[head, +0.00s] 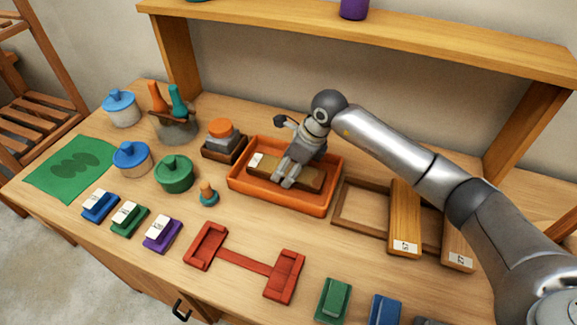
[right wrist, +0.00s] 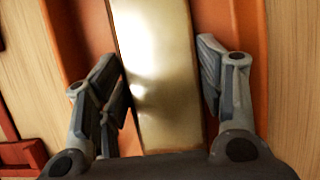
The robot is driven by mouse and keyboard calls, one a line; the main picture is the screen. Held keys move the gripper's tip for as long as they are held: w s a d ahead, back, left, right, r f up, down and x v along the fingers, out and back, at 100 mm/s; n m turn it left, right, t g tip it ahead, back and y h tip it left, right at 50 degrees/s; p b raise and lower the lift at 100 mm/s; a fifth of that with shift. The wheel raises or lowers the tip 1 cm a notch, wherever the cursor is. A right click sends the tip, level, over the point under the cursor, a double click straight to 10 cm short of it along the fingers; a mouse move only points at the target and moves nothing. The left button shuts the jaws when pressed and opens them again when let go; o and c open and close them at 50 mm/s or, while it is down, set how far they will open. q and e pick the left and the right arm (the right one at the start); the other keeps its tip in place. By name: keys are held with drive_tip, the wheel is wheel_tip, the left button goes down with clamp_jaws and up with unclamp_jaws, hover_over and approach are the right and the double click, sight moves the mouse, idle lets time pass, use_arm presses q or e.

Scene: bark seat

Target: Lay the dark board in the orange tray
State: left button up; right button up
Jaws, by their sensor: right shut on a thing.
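The orange tray (head: 243,184) sits near the middle of the bench in the head view. The dark board (head: 312,181), with a white label at its left end, lies lengthwise within the tray's walls; whether it touches the floor is hard to tell. My right gripper (head: 288,174) reaches down over the tray, shut on the board's middle. In the right wrist view, its fingers (right wrist: 166,85) stand on both sides of the board (right wrist: 160,50), which looks pale from glare; the orange tray (right wrist: 80,40) shows beyond. My left gripper is not in view.
A wooden frame (head: 338,208) with labelled light boards (head: 404,220) stands right of the tray. A red bracket (head: 245,262) lies in front. A small dark box with an orange-topped item (head: 220,135) stands close left. Lidded pots (head: 174,174) are farther left. A shelf (head: 380,30) spans the back.

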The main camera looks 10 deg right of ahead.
drive_tip(key=shift+f+b, duration=0.3)
drive_tip(key=shift+b, duration=0.1)
idle(0.4)
drive_tip(key=o, duration=1.2)
drive_tip(key=shift+o, duration=0.3)
drive_tip(key=shift+o, duration=1.2)
drive_tip(key=shift+r+p, duration=1.85)
drive_tip(key=shift+r, duration=1.7)
